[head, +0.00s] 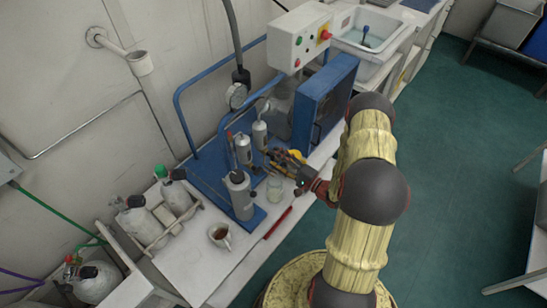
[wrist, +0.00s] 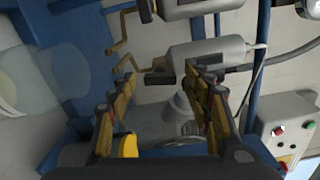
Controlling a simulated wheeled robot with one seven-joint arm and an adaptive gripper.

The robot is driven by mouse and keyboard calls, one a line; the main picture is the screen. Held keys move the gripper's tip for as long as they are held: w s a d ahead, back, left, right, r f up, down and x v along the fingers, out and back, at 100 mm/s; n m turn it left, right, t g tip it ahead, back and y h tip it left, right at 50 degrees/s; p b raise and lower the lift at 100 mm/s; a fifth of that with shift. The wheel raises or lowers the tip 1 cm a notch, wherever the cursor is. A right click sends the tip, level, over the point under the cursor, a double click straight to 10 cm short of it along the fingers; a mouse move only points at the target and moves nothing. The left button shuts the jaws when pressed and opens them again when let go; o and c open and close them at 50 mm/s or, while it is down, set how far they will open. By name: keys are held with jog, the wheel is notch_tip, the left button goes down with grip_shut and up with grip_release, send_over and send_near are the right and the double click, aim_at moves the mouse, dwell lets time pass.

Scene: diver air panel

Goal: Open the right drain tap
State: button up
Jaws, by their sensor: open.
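Two grey cylinders with black tap blocks and bent brass outlet pipes show sideways in the wrist view. I take the lower cylinder (wrist: 205,57) there to be the right one; its black drain tap (wrist: 160,79) is at its left end, with a brass pipe (wrist: 127,62) beyond. The other cylinder (wrist: 200,8) is at the top edge. In the head view the right cylinder (head: 259,134) stands by the left one (head: 243,149). My gripper (head: 275,162) is open; its fingers (wrist: 166,78) frame the right tap. I see no contact, and cannot tell the tap's setting.
A glass jar (head: 275,189) stands below my gripper and shows in the wrist view (wrist: 30,78). A large grey cylinder (head: 240,194), a mug (head: 220,236) and a red rod (head: 279,222) are nearby. A blue cabinet (head: 325,100) and control box (head: 299,40) stand behind right.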

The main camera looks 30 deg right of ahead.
jog(key=v, duration=1)
dwell(0.3)
